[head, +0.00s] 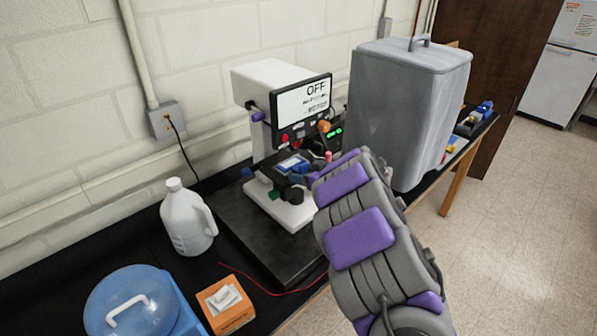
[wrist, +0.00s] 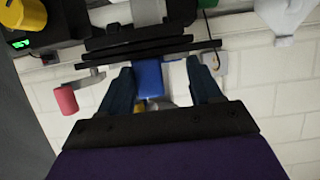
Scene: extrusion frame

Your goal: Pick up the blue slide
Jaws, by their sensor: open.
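The blue slide (wrist: 148,79) shows in the wrist view as a small blue block at the edge of dark, flat stage plates (wrist: 150,47). My gripper (wrist: 162,75) is open, with one dark blue finger on each side of the slide. Gaps show between the slide and both fingers, the wider one on the right. In the head view, a blue and white flat piece (head: 291,163) lies on the microscope's stage; I cannot tell if it is the same slide. My purple and grey arm reaches towards the stage there and hides my fingertips.
The microscope (head: 270,85) has a screen reading OFF. A white jug (head: 187,218), a tissue box (head: 226,304) and a blue-lidded container (head: 140,305) stand at left. A red knob (wrist: 66,99) juts out beside the stage.

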